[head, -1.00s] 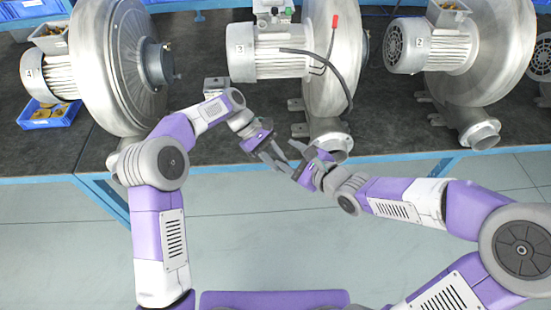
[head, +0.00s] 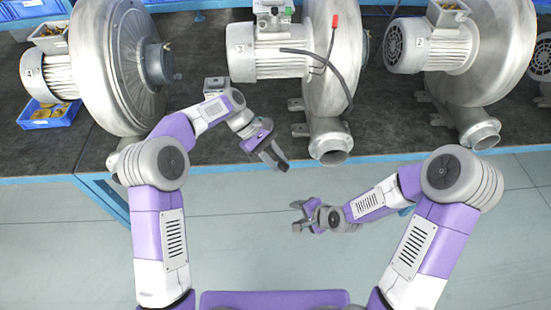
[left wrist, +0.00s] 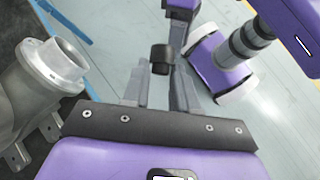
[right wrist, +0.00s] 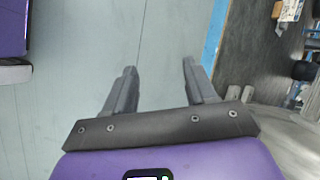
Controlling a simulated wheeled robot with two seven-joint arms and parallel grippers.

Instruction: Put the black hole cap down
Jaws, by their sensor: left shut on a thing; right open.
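My left gripper (head: 275,157) hangs just past the bench's front edge, left of the outlet of blower 3 (head: 330,150). In the left wrist view, its fingers (left wrist: 162,68) are shut on the black hole cap (left wrist: 162,56), a small dark cylinder held near the fingertips. In the head view I cannot tell the cap apart from the dark fingers. My right gripper (head: 299,216) is lower and to the right, over the floor. In the right wrist view, its fingers (right wrist: 159,70) are spread and nothing is between them.
The dark bench top (head: 225,150) with its blue front edge carries several grey blowers, including one marked 4 (head: 115,70) at left and one marked 2 (head: 435,48) at right. A blue tray (head: 48,117) with yellowish parts stands at far left.

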